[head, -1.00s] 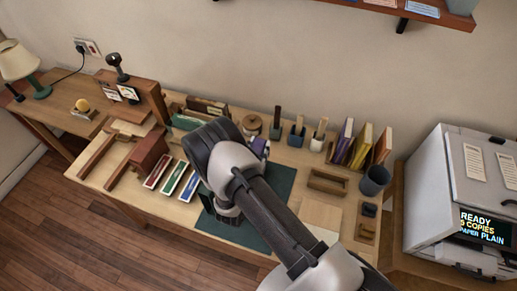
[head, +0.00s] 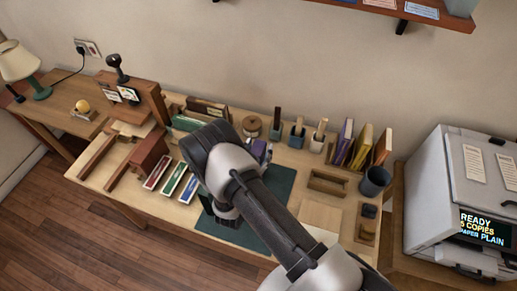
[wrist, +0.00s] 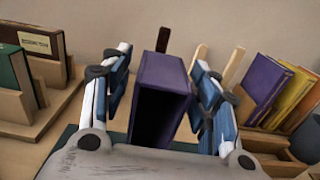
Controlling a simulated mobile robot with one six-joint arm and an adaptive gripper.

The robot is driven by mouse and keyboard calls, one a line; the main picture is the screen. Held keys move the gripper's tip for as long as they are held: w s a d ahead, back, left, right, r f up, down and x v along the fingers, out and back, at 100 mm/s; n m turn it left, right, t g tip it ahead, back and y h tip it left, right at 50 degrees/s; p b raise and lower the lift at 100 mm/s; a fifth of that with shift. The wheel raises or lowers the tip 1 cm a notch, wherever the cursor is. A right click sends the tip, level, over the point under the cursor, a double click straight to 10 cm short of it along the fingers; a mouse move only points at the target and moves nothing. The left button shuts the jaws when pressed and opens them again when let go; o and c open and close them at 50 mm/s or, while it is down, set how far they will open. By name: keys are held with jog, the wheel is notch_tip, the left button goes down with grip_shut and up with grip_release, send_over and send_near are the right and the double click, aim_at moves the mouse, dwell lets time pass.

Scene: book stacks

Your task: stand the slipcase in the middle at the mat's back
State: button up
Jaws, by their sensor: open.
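The purple slipcase (wrist: 166,72) stands upright in the wrist view, its dark open side facing the camera. It is between the two blue-and-white fingers of my gripper (wrist: 162,60), with gaps visible on both sides. The fingers are open. In the head view my arm hides most of the slipcase, and only a bit of purple (head: 259,150) shows past the wrist. The green mat (head: 272,213) lies under my gripper on the desk. The slipcase appears to stand near the mat's back edge, but its base is hidden.
Wooden-handled tools in holders (head: 297,135) stand behind the mat. Upright books (head: 362,145) and a dark cup (head: 374,181) are at the right. Several coloured slim boxes (head: 172,180) lie left of the mat. A wooden tray (head: 327,183) lies to its right.

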jog(key=v, duration=1.2)
jog(key=w+d+r+m+g+h, duration=0.2)
jog(key=d+r+m+g+h, duration=0.45)
jog(key=r, duration=0.45)
jog(key=s+d+r+m+g, duration=0.7)
jog(key=d+r+m+g, duration=0.1)
jog(key=d+r+m, duration=0.35)
jog(key=s+d+r+m+g+y, duration=0.3)
jog(key=s+r+m+y, duration=0.3)
jog(key=s, duration=0.3)
jog(key=s+a+r+m+t+y, duration=0.5)
jog(key=m+y, duration=0.2)
jog(key=shift+s+t+p, duration=0.25)
jog(key=shift+t+p, duration=0.1)
jog(key=shift+p, duration=0.05)
jog(key=shift+a, duration=0.15)
